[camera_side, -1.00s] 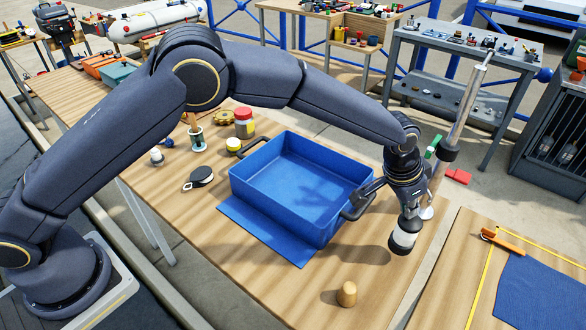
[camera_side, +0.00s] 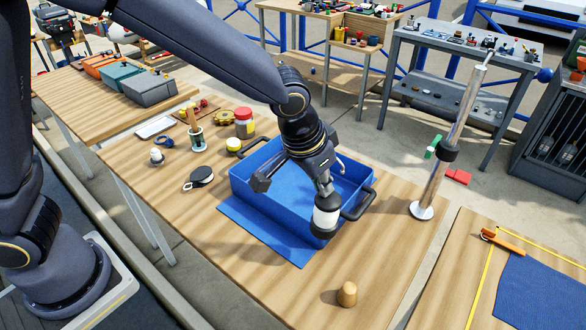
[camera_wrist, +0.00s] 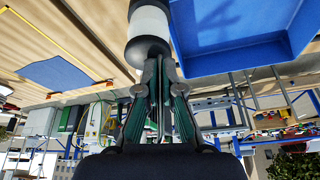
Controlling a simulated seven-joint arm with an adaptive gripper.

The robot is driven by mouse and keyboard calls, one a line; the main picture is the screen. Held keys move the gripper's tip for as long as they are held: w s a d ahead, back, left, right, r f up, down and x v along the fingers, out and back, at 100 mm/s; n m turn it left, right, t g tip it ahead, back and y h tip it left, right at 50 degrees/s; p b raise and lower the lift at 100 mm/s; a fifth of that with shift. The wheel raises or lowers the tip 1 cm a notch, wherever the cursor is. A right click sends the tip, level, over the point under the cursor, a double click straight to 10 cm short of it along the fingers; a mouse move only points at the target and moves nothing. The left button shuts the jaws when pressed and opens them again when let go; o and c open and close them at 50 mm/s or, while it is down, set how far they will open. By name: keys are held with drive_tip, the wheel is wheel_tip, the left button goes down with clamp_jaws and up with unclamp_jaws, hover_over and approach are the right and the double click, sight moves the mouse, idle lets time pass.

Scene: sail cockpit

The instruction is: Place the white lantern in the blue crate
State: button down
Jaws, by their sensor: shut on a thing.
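The white lantern (camera_side: 326,216) with dark end caps is held in my gripper (camera_side: 322,184), which is shut on its upper end. It hangs roughly upright.
The crate has dark handles, one at the right (camera_side: 360,204). A wooden peg (camera_side: 347,294) stands in front. A metal post (camera_side: 452,145) rises at the right. A black tape-like case (camera_side: 200,177), a red-lidded jar (camera_side: 244,122) and a yellow-lidded jar (camera_side: 234,145) are at the left.

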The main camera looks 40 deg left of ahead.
drive_tip(key=s+a+r+n+y, duration=0.1)
drive_tip(key=s+a+n, duration=0.15)
drive_tip(key=a, duration=0.65)
drive_tip(key=s+a+r+n+y, duration=0.1)
drive_tip(key=a+n, duration=0.2)
drive_tip(key=a, duration=0.6)
drive_tip(key=w+d+f, duration=0.1)
drive_tip(key=w+f, duration=1.1)
drive_tip(key=w, duration=0.2)
drive_tip(key=shift+d+f+t, duration=0.2)
drive_tip(key=shift+f+t, duration=0.1)
drive_tip(key=shift+f, duration=0.2)
drive_tip(key=c, duration=1.3)
unclamp_jaws()
